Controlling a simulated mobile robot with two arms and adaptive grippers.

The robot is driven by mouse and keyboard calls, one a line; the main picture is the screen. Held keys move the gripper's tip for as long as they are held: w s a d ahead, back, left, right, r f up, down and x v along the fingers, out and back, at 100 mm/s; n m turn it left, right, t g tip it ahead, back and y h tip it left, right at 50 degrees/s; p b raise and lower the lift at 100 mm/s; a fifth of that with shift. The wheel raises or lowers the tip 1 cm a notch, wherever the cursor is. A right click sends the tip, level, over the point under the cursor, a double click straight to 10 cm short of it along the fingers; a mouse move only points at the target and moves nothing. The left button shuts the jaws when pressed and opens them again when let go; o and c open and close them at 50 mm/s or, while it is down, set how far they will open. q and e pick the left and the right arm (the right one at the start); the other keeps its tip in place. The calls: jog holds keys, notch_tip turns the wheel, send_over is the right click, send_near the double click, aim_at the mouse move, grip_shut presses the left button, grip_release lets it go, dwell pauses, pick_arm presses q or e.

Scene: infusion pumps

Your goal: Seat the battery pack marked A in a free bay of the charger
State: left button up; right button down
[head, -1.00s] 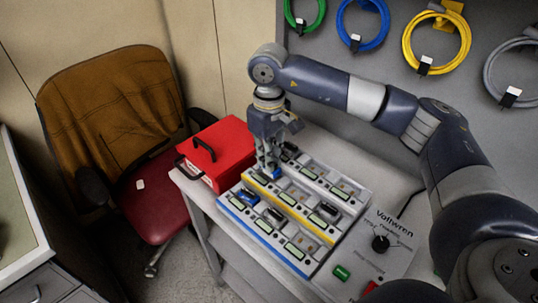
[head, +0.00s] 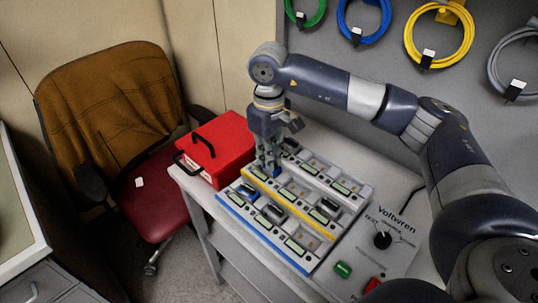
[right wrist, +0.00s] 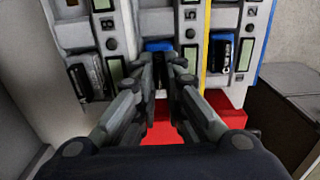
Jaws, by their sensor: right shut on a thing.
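The charger (head: 307,253) is a grey block with three stepped rows of bays, edged in white, yellow and blue. My right gripper (head: 269,173) points down at the left end of the middle, yellow-edged row. It is shut on a blue-topped battery pack (right wrist: 158,45), at or in that row's end bay. The fingers hide much of the pack, and I cannot tell whether it is fully down. No letter A is readable. Another blue pack (head: 247,191) sits in the front row and shows in the right wrist view (right wrist: 220,50). My left gripper is out of view.
Dark packs sit in the front row (head: 273,212), middle row (head: 329,205) and back row (head: 290,146). A red case (head: 222,140) stands close beside the charger's left end. A control panel (head: 382,240) with a dial adjoins the right end. Coiled cables hang behind.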

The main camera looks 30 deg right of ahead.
jog(key=shift+f, duration=0.2)
jog(key=c, duration=1.6)
grip_release()
jog(key=shift+r, duration=0.1)
jog(key=shift+a, duration=0.1)
